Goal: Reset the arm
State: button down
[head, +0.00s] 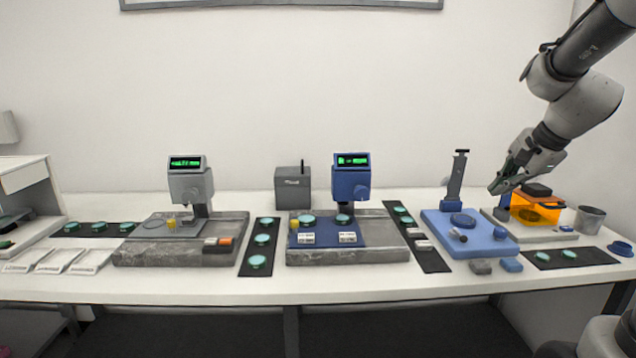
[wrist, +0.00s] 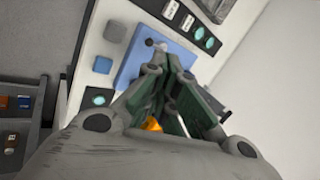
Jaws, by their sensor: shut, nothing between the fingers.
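My gripper (head: 497,188) hangs at the right end of the bench, above the area between the blue fixture plate and the orange-windowed instrument. Its fingers are closed together with nothing between them. In the wrist view my gripper (wrist: 172,66) points toward the blue fixture plate (wrist: 150,50). In the head view the arm comes in from the upper right, bent down at the elbow. The blue fixture plate (head: 484,238) lies just below and left of the fingertips.
A grey cup (head: 590,219) and a blue ring (head: 620,248) stand at right. A grey gauge (head: 190,185) and a blue gauge (head: 351,183) stand on stone bases. Black mats with teal discs lie between. Space above the bench is clear.

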jog(key=s+a+n+h, duration=0.1)
jog(key=s+a+n, duration=0.1)
jog(key=s+n, duration=0.5)
jog(key=s+a+n+g+h, duration=0.1)
jog(key=s+a+n, duration=0.2)
jog(key=s+n, duration=0.4)
jog(key=shift+s+a+f+n+g, duration=0.3)
jog(key=shift+s+a+f, duration=0.05)
jog(key=shift+s, duration=4.3)
